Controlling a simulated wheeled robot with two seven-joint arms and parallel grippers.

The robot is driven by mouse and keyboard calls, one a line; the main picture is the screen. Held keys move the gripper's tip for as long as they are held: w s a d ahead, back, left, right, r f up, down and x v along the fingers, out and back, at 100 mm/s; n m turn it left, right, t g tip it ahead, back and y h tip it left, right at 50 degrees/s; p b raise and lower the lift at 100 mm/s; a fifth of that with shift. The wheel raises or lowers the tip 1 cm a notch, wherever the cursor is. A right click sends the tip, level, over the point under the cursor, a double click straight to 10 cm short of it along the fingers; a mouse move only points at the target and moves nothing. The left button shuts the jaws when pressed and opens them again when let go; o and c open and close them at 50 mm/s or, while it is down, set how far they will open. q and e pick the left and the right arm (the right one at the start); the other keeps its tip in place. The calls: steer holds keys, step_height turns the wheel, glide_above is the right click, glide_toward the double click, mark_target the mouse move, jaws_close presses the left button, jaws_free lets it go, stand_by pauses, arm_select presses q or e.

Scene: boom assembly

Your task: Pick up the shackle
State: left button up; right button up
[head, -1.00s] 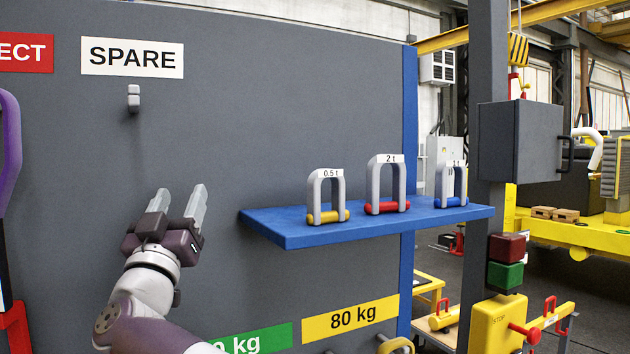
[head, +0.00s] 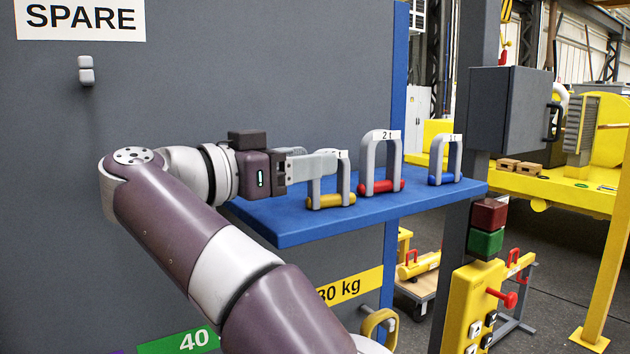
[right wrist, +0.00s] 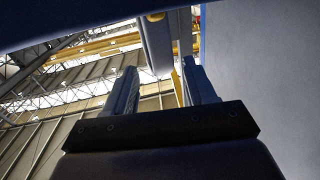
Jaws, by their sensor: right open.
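Three grey shackles stand upright in a row on a blue shelf (head: 290,227). The 0.5 t shackle with the yellow pin (head: 331,201) is on the left, the 2 t shackle with the red pin (head: 381,187) is in the middle, and the one with the blue pin (head: 445,180) is on the right. My right gripper (head: 332,163) is open and points right. Its fingers overlap the top of the yellow-pin shackle and hide part of its bow and label; contact cannot be told. Its two fingers also show in the right wrist view (right wrist: 160,85). My left gripper is not in view.
A grey panel (head: 230,70) stands behind my right arm, with a blue edge post (head: 398,90) at its right. A dark post with a red and green box (head: 487,228) stands right of the shelf. A yellow control box (head: 475,300) is below it.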

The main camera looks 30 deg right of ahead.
mark_target(321, 151)
steer(key=shift+w+d, duration=0.25)
steer(key=shift+d, duration=1)
steer(key=shift+s+d+r, duration=0.15)
steer(key=shift+s+d, duration=0.05)
steer(key=shift+s, duration=0.6)
steer(key=c, duration=0.3)
steer(key=shift+a, duration=0.2)
steer(key=c, duration=0.6)
steer(key=shift+w+a, duration=0.1)
steer(key=shift+w, duration=0.35)
jaws_close()
steer(key=shift+d+r, duration=0.2)
steer(key=shift+r, duration=0.6)
step_height(321, 151, up, 2)
steer(key=shift+r, duration=0.25)
steer(key=s+d+r, duration=0.6)
steer(key=s+r, duration=0.1)
steer(key=s, duration=0.2)
steer(key=shift+s+d, duration=0.3)
